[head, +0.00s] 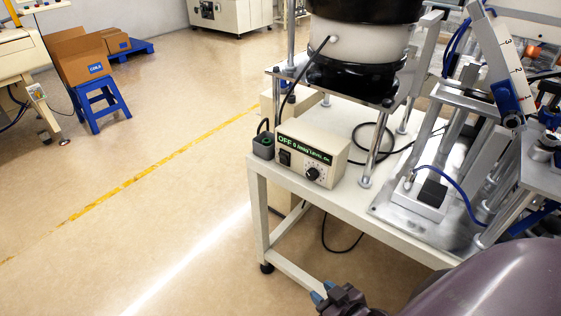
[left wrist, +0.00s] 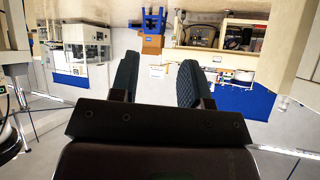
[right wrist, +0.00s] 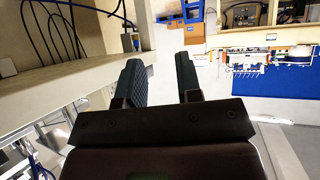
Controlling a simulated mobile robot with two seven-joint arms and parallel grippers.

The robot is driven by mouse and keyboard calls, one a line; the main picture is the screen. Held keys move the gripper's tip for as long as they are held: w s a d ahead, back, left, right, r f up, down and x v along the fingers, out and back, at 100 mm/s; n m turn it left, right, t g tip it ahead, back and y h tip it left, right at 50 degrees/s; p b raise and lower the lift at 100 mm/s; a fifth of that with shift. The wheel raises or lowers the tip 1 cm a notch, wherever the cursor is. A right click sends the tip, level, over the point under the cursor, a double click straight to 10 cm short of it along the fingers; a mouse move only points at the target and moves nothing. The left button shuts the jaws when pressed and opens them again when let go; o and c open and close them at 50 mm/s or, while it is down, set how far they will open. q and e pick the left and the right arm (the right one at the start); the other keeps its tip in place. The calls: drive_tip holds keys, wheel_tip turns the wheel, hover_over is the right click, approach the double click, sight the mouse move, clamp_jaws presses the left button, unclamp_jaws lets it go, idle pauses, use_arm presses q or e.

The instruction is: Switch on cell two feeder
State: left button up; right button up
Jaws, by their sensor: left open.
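The feeder control box (head: 312,155) is cream with a dark front panel and stands on the front left of the cream feeder table (head: 350,215). Its green display (head: 303,149) reads OFF, with smaller text too fine to read. A black rocker switch (head: 285,157) is at the panel's left, and a black knob (head: 312,174) is to its right. The bowl feeder (head: 365,45), black and white, stands behind the box. My right gripper (head: 323,291) is low in front of the table, apart from the box; its fingers are apart and empty (right wrist: 160,70). My left gripper (left wrist: 157,70) is open and empty, outside the head view.
A small dark box with a green top (head: 263,146) sits left of the control box. A metal post (head: 375,150) and black cables are to its right, beside a slanted metal fixture (head: 490,120). The floor left of the table is open.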

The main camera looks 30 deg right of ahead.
drive_tip(key=w+a+m+t, duration=0.1)
drive_tip(key=w, duration=0.2)
drive_tip(key=w+a+r+m+t+b, duration=0.1)
drive_tip(key=w+m+t, duration=0.1)
drive_tip(key=w, duration=0.2)
drive_tip(key=w+a+r+m+t+y+b, duration=0.1)
drive_tip(key=w+m, duration=0.1)
drive_tip(key=w, duration=0.1)
drive_tip(key=shift+w+r+t, duration=0.15)
drive_tip(key=shift+w+t, duration=0.1)
drive_tip(key=shift+t, duration=0.15)
clamp_jaws()
use_arm(q)
wheel_tip(320, 180, down, 9)
drive_tip(key=m+g+b, duration=0.1)
drive_tip(key=b, duration=0.9)
drive_tip(key=shift+d+f, duration=0.2)
use_arm(e)
drive_tip(key=w+r+n+g+h, duration=0.1)
drive_tip(key=w+n+g+h, duration=0.3)
drive_tip(key=w+n+h, duration=0.6)
drive_tip(key=w+r+n+g+h, duration=0.2)
drive_tip(key=w+n+g+h, duration=0.2)
drive_tip(key=w+n+h, duration=0.6)
drive_tip(key=n+h, duration=0.2)
drive_tip(key=n, duration=0.4)
drive_tip(key=shift+a+r+g, duration=0.15)
drive_tip(key=shift+r+g, duration=0.1)
drive_tip(key=shift+g, duration=0.15)
